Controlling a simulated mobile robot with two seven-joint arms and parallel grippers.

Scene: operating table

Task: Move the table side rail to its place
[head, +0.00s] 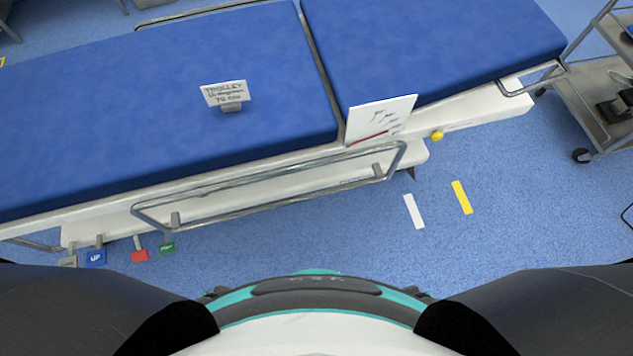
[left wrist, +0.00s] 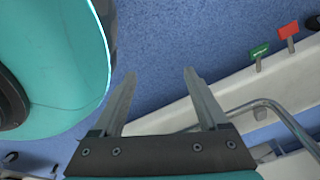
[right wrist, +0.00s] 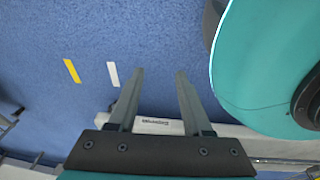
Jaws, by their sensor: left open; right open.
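The side rail (head: 270,196) is a grey metal frame of tubes along the near long side of the operating table (head: 180,90), below the edge of the blue mattress. Part of a tube rail (left wrist: 265,104) also shows at the right of the left wrist view. My left gripper (left wrist: 160,85) is open and empty, pointing over blue floor, with the rail apart to its right. My right gripper (right wrist: 160,80) is open and empty over blue floor near a white beam. Neither gripper shows in the head view.
Coloured pedals (head: 139,250) hang below the rail at the left. A handwritten card (head: 226,94) and a white sheet (head: 381,119) are on the table. A metal trolley (head: 600,90) stands at right. White (head: 413,211) and yellow (head: 462,197) strips mark otherwise clear floor.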

